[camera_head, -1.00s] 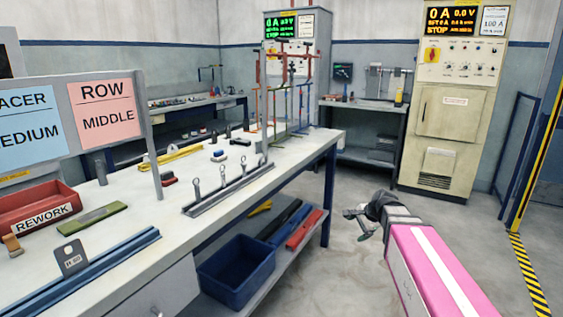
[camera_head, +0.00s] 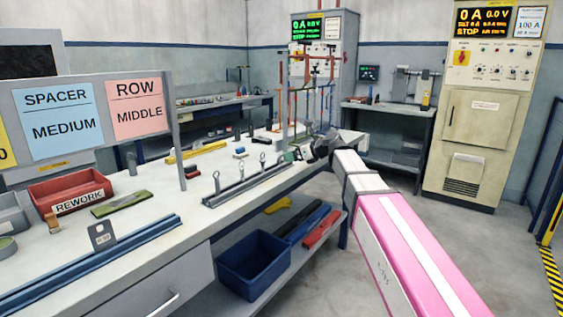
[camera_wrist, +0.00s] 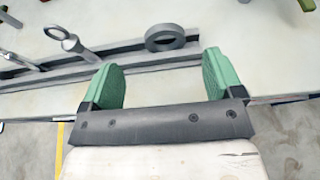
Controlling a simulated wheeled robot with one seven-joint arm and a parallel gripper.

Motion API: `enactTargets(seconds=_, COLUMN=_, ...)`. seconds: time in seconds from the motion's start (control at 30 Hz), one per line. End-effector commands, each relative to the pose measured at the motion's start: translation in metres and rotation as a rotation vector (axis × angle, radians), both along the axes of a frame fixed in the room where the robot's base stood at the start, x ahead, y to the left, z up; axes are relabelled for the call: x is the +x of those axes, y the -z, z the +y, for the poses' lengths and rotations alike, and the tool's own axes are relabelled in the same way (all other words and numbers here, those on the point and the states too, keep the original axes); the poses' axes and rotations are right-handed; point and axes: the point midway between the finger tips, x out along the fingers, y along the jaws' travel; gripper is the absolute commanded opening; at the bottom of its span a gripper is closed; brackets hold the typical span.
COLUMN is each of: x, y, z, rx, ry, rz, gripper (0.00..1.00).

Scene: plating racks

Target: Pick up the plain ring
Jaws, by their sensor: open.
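A plain grey ring (camera_wrist: 150,43) without a stem shows in the wrist view, ahead of my fingers at the grey rail (camera_wrist: 105,58). I cannot tell whether it lies on the rail or just behind it. My gripper (camera_wrist: 160,77) has two green finger pads, open and empty, with the ring beyond the gap between them. In the head view my gripper (camera_head: 296,155) is over the bench edge near the far end of the rail (camera_head: 240,187); I cannot make out the plain ring there.
Upright eye-topped pins (camera_head: 239,165) stand along the rail; one (camera_wrist: 70,42) is left of the ring in the wrist view. Thin coloured rack frames (camera_head: 305,85) stand behind my gripper. A blue bin (camera_head: 253,265) is on the lower shelf. Floor right of the bench is clear.

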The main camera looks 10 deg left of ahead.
Motion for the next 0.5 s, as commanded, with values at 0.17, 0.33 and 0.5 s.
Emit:
enactTargets(seconds=0.17, x=0.008, y=0.007, z=0.016, rx=-0.002, ry=0.0, rz=-0.002, gripper=0.86)
enactTargets(seconds=0.33, x=0.012, y=0.013, z=0.025, rx=-0.002, ry=-0.001, rz=-0.001, gripper=0.86)
enactTargets(seconds=0.5, x=0.023, y=0.026, z=0.043, rx=-0.003, ry=-0.001, rz=-0.001, gripper=0.86)
